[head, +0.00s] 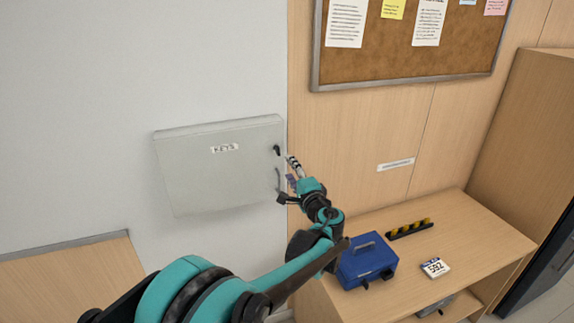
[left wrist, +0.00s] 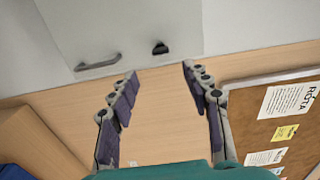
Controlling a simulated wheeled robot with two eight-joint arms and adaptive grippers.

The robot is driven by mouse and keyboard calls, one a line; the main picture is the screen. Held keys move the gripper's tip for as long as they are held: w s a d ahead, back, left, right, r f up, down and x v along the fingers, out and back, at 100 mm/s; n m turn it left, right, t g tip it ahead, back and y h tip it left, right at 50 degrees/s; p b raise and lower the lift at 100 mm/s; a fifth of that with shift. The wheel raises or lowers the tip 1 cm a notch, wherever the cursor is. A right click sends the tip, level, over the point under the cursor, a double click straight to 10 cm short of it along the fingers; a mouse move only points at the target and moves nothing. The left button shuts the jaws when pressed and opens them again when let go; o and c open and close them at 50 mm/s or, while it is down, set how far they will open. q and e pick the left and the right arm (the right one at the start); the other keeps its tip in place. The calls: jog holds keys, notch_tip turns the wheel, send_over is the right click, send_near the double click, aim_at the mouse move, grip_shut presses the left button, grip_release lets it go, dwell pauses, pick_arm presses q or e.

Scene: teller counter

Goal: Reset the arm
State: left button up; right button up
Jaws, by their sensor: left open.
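My left gripper (head: 290,180) is raised by the right edge of a closed grey key cabinet (head: 215,180) labelled KEYS on the wall. In the left wrist view its two fingers (left wrist: 158,85) are spread apart with nothing between them. Beyond the fingertips, that view shows the cabinet door (left wrist: 130,25) with its bar handle (left wrist: 98,62) and a dark knob (left wrist: 160,48). The fingers appear apart from the handle. My right gripper does not show in either view.
A cork board (head: 400,50) hangs above. Another wooden surface (head: 70,280) is at lower left.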

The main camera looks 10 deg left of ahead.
pick_arm(q)
jog(key=shift+s+d, duration=0.1)
jog(key=shift+s, duration=0.05)
jog(key=s+a+f+n+g+h+b, duration=0.1)
jog(key=s+a+f+n+g+b, duration=0.3)
jog(key=s, duration=0.4)
jog(key=s+a+f+n+g+h+b, duration=0.1)
jog(key=s+a+f+h+b, duration=0.1)
jog(key=s+a+f, duration=0.5)
jog(key=s+d+f+n+g+h+b, duration=0.1)
jog(key=s+d+f+n+h+b, duration=0.1)
jog(key=s+d+f, duration=0.3)
jog(key=s+d+f+n+g+h+b, duration=0.1)
jog(key=s+d+f+n+h+b, duration=0.2)
jog(key=s+f, duration=0.8)
jog(key=s+d+n+h, duration=0.1)
jog(key=s+d+h, duration=0.1)
jog(key=s, duration=0.4)
jog(key=shift+s+d+f+g+b, duration=0.15)
jog(key=shift+s+f+g+b, duration=0.15)
jog(key=shift+s+g+b, duration=0.1)
